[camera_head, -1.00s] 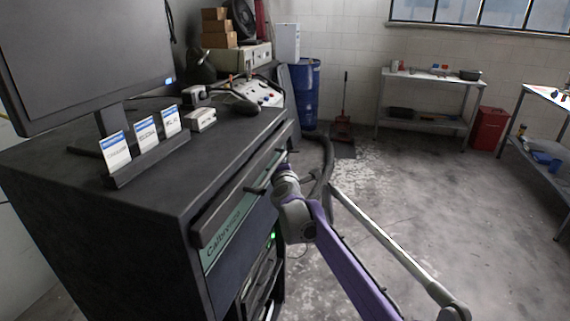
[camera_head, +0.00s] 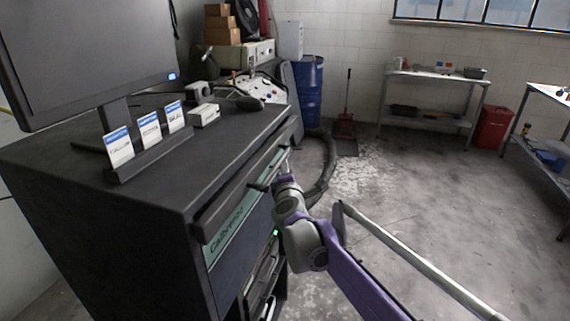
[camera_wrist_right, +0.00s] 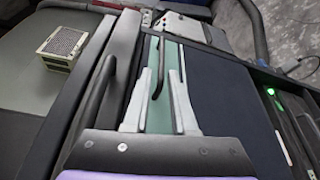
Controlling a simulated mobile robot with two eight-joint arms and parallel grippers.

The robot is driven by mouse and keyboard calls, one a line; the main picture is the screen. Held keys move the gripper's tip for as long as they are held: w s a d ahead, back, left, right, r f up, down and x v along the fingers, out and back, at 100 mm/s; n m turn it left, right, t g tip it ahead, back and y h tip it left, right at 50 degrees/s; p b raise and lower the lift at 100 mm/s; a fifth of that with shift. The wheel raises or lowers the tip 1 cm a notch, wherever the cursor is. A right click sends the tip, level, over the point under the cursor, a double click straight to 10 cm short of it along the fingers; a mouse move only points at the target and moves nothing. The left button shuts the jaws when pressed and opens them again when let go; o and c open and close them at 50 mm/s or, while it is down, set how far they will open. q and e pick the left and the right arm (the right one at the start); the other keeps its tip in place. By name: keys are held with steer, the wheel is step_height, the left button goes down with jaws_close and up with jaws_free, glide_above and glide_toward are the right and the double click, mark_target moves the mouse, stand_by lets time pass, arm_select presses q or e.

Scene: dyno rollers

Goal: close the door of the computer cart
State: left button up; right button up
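The computer cart (camera_head: 120,215) is a dark cabinet at the left of the head view. A green strip (camera_head: 240,220) with lettering and a dark panel (camera_wrist_right: 215,80) are on its front. Below them, a compartment with equipment and a green light is exposed. Which panel is the door is hard to tell. My right gripper (camera_wrist_right: 163,45) is open over the green strip, its fingers apart on either side of a dark bar handle (camera_wrist_right: 158,70). Whether a finger touches the handle is unclear. My left gripper is not in view.
A monitor (camera_head: 85,50), card stand (camera_head: 150,150) and small white box (camera_head: 205,114) are on the cart top. A second dark handle (camera_wrist_right: 97,92) shows left of the fingers. A hose and blue barrel (camera_head: 309,90) stand behind.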

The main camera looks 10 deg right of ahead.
steer(key=shift+s+a+r, duration=0.1)
steer(key=shift+s+a, duration=0.05)
steer(key=shift+s, duration=0.55)
steer(key=shift+s+a, duration=0.1)
steer(key=shift+s, duration=0.55)
steer(key=s+a+f+m+g+y, duration=0.25)
steer(key=s+f, duration=0.25)
steer(key=s, duration=0.5)
steer(key=s+a+f+m+g+y, duration=0.2)
steer(key=s+f+m+g+y, duration=0.15)
steer(key=s+f, duration=0.45)
steer(key=s+d+f+m+g+h, duration=0.25)
steer(key=s+f+m, duration=0.35)
steer(key=s, duration=0.6)
steer(key=s+d+f+m+g+h, duration=0.1)
steer(key=s+d+f+m+g, duration=0.2)
steer(key=s+f+m, duration=0.7)
arm_select(q)
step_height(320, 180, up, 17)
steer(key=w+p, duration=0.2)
steer(key=p, duration=1.3)
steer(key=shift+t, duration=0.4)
arm_select(e)
step_height(320, 180, up, 20)
steer(key=s+n, duration=0.2)
steer(key=n, duration=0.1)
steer(key=shift+d+f+n, duration=0.25)
steer(key=shift+d+n, duration=0.05)
steer(key=shift+d, duration=0.15)
